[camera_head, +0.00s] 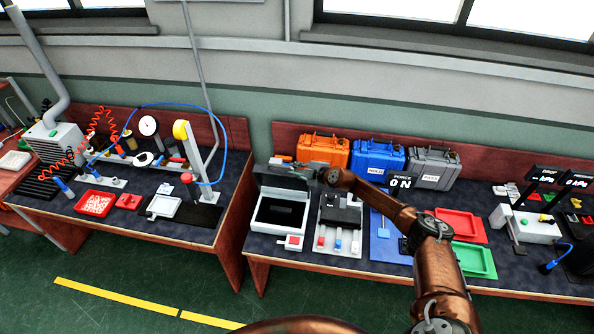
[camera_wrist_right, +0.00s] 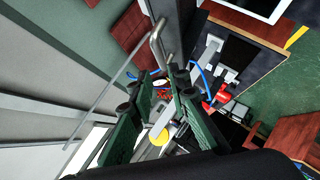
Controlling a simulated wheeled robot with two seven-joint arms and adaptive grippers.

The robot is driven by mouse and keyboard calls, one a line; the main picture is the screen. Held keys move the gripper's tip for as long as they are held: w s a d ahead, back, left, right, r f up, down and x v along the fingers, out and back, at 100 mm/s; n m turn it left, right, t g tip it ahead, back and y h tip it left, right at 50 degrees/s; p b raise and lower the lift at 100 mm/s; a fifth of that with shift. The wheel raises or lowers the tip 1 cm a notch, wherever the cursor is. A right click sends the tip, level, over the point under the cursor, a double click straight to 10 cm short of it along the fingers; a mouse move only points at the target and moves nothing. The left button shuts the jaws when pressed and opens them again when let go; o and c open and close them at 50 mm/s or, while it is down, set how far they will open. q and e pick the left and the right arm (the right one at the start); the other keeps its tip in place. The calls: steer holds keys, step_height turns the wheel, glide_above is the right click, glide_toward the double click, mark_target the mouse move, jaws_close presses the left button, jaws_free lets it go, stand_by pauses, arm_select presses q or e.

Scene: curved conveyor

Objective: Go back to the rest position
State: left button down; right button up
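My right arm, copper-coloured, reaches in from the lower right of the head view over the right-hand bench. Its gripper (camera_head: 287,162) is at the open lid of the grey case (camera_head: 281,208) and looks small there; I cannot tell whether it touches the lid. In the right wrist view the two dark green fingers of the right gripper (camera_wrist_right: 160,82) stand apart with nothing between them. My left gripper is in neither view.
Orange (camera_head: 323,150), blue (camera_head: 378,158) and grey (camera_head: 433,167) cases stand along the back of the bench. A red tray (camera_head: 461,226) and a green tray (camera_head: 474,260) lie right of my arm. A second bench at left holds a gauge (camera_head: 148,125). Green floor shows in front.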

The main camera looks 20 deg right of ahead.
steer(key=shift+s+d+r, duration=0.25)
steer(key=shift+s+r, duration=0.1)
steer(key=shift+s, duration=0.25)
steer(key=shift+a, duration=0.1)
